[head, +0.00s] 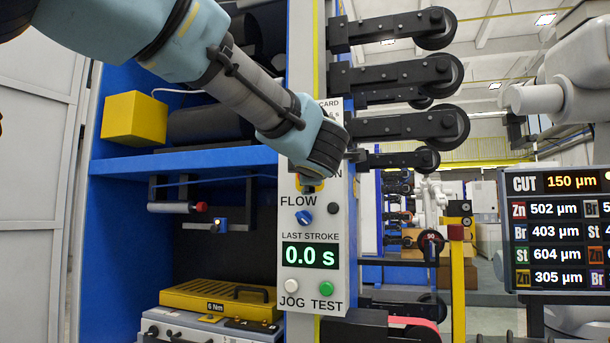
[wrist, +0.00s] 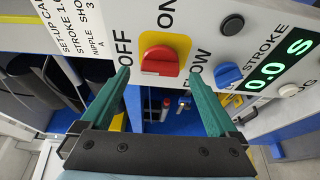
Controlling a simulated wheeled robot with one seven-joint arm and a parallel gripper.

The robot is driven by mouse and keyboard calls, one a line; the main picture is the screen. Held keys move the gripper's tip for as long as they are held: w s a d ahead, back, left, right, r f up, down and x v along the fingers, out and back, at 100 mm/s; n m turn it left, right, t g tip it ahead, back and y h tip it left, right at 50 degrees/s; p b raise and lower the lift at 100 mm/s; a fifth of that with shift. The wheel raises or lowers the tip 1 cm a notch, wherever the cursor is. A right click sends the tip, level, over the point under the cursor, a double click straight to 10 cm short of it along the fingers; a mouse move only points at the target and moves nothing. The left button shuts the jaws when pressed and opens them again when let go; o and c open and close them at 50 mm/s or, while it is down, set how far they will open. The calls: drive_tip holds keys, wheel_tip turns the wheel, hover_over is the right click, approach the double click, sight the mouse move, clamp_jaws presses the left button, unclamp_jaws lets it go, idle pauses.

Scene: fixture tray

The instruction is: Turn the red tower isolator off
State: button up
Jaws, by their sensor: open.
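The red tower isolator (wrist: 160,62) is a red knob on a yellow plate on the white panel. In the wrist view OFF is printed to its left and ON above it. Its grip bar lies roughly across that picture; I cannot tell surely which label it points at. My gripper (wrist: 158,73) is open, its two green fingers left and right of the knob, with gaps and no clear contact. In the head view my wrist hides the knob, and only a bit of the yellow plate (head: 308,187) shows.
The blue FLOW knob (wrist: 228,74) sits close to the right finger in the wrist view. Below it in the head view are the 0.0 s display (head: 311,255), white JOG button (head: 291,286) and green TEST button (head: 326,289). Black roller arms (head: 405,75) project right of the panel.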

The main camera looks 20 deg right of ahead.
drive_tip(key=v, duration=0.8)
drive_tip(key=shift+s+b, duration=0.2)
drive_tip(key=shift+b, duration=0.2)
drive_tip(key=w+a+f+m+g+p, duration=0.2)
drive_tip(key=w+a+f+m+p, duration=0.1)
drive_tip(key=w+f+m, duration=0.5)
drive_tip(key=w+a+f+m+g+y+p, duration=0.1)
drive_tip(key=w+a+f+m+g, duration=0.1)
drive_tip(key=a+f, duration=0.35)
drive_tip(key=w+a+f+m+g+p, duration=0.1)
drive_tip(key=w+a+f+m+g, duration=0.15)
drive_tip(key=f, duration=0.65)
drive_tip(key=s+a+f+m+g+y+p, duration=0.1)
drive_tip(key=s+a+f+g, duration=0.2)
drive_tip(key=a, duration=0.4)
drive_tip(key=s+a+f+g+y+p, duration=0.1)
drive_tip(key=s+a+f+g+y, duration=0.1)
drive_tip(key=s+a+f, duration=0.4)
drive_tip(key=s+a+f+m+g+y+p, duration=0.1)
drive_tip(key=s+a+f+g+y, duration=0.1)
drive_tip(key=a+f, duration=0.5)
drive_tip(key=shift+s+a+f+m+g, duration=0.15)
drive_tip(key=shift+s+a+m+g, duration=0.2)
drive_tip(key=shift+s+a+g, duration=0.65)
drive_tip(key=shift+s+a, duration=0.1)
drive_tip(key=shift+a, duration=0.05)
drive_tip(key=shift+c, duration=0.2)
